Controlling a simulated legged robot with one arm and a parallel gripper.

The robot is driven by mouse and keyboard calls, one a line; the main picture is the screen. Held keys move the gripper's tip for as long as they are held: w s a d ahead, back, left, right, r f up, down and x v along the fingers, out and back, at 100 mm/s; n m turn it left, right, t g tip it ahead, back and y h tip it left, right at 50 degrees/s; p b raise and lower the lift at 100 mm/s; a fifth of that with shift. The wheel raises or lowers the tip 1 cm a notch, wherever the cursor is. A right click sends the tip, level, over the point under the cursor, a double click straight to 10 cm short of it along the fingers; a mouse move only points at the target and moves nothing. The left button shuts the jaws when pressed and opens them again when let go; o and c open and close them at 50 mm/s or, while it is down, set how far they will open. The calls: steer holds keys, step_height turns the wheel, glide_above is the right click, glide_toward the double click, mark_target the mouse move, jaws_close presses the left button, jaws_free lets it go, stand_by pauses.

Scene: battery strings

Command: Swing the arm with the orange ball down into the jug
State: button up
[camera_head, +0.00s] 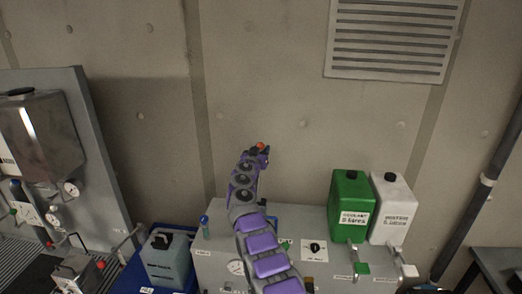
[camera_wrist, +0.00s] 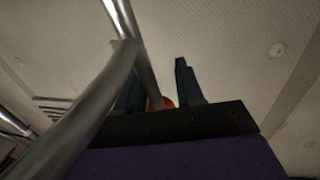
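My gripper (camera_head: 263,153) is raised above the grey cabinet, in front of the concrete wall. A grey metal rod (camera_wrist: 135,50) runs down to the ball there. A grey jug (camera_head: 167,262) with a black top stands in a blue tray at lower left, well below my gripper. The rod's far end is hidden in the head view.
A green container (camera_head: 349,205) and a white container (camera_head: 391,207) stand on the grey cabinet (camera_head: 290,222) at right. A metal tank (camera_head: 40,135) on a panel and a small red-knobbed device (camera_head: 80,268) are at left. The wall around my gripper is clear.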

steer(key=shift+c, duration=0.4)
steer(key=shift+d, duration=0.1)
steer(key=c, duration=0.6)
jaws_close()
steer(key=shift+r, duration=0.15)
